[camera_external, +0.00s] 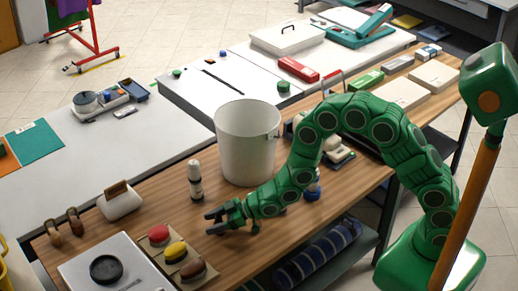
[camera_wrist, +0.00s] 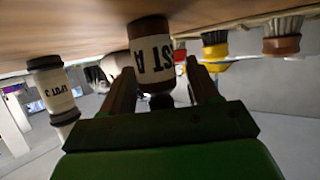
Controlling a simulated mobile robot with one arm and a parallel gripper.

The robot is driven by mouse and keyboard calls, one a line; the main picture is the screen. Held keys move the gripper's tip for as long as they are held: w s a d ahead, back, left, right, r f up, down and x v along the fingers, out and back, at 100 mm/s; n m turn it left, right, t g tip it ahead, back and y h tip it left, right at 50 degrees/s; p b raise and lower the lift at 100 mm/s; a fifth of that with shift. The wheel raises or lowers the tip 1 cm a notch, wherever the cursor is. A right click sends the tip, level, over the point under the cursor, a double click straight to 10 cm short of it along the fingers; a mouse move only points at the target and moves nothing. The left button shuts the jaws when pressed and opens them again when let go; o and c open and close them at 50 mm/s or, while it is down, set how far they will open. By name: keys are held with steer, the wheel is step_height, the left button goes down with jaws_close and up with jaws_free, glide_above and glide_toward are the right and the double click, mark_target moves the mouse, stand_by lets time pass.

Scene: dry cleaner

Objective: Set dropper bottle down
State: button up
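In the wrist view, which is upside down, a brown dropper bottle (camera_wrist: 153,55) with a white label marked A stands with its base at the wooden table top. My gripper (camera_wrist: 163,80) has a finger on each side of it, with a visible gap on the right. In the external view my gripper (camera_external: 211,222) is low over the table, pointing left, its fingers apart. I cannot make out the held-between bottle there. A second bottle (camera_wrist: 53,90), labelled SPOT C, stands beside it; it also shows in the external view (camera_external: 195,181).
A white bucket (camera_external: 246,145) stands behind my gripper. A brush block (camera_external: 119,203) is to the left. Bare wood shows between them.

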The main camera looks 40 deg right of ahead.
stand_by(0.3)
steer(key=shift+d+r, duration=0.1)
steer(key=shift+r, duration=0.1)
steer(key=v, duration=1.2)
steer(key=shift+f, duration=0.1)
